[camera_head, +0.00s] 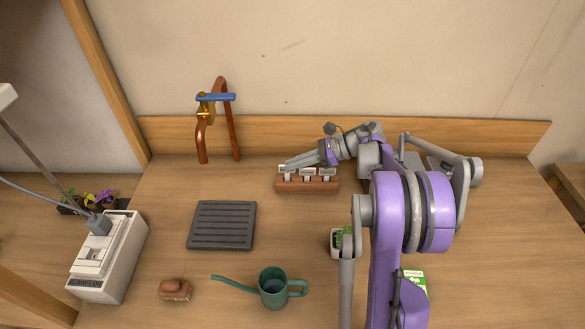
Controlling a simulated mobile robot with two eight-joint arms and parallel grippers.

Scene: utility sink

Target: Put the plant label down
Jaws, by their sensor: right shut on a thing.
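My right gripper (303,158) is at the back of the worktop, reaching left over a reddish-brown wooden block (307,186). Its fingers are shut, with their tips just above the block's left end. Several small white labels (308,173) stand in a row along the block's top. The plant label in the gripper is not clearly distinct; a white piece (284,169) shows right under the fingertips. I cannot tell whether it touches the block. My left gripper is not in view.
A dark slatted mat (222,226), a green watering can (272,288) and a brush (174,290) lie nearer. A copper tap (218,120) stands at the back. A small potted plant (337,242) and a seed packet (414,280) are partly hidden by my right arm.

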